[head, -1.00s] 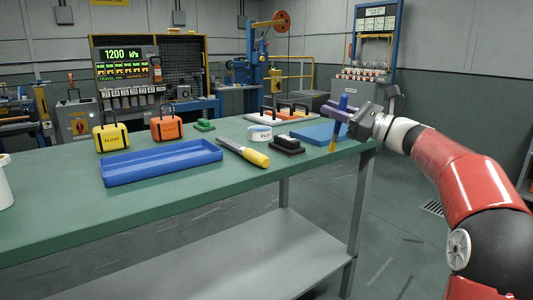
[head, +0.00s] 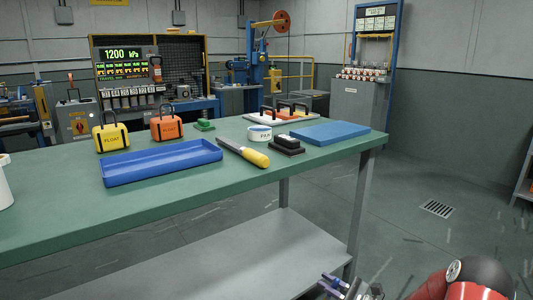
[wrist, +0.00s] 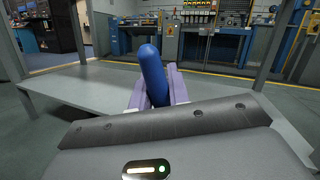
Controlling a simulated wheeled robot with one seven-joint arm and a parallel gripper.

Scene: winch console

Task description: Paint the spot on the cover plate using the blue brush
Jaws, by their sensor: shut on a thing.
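My gripper (head: 334,287) is low at the bottom edge of the head view, in front of the bench and below its top. In the wrist view its purple fingers are shut on the blue brush (wrist: 152,70), whose rounded blue handle sticks up between them. The brush's bristle end is hidden in the wrist view.
The green bench (head: 60,215) carries a blue tray (head: 160,172), a yellow-handled file (head: 243,152), a black block (head: 287,147), a blue mat (head: 330,133) and two float boxes (head: 111,136). A grey lower shelf (head: 220,260) is under it.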

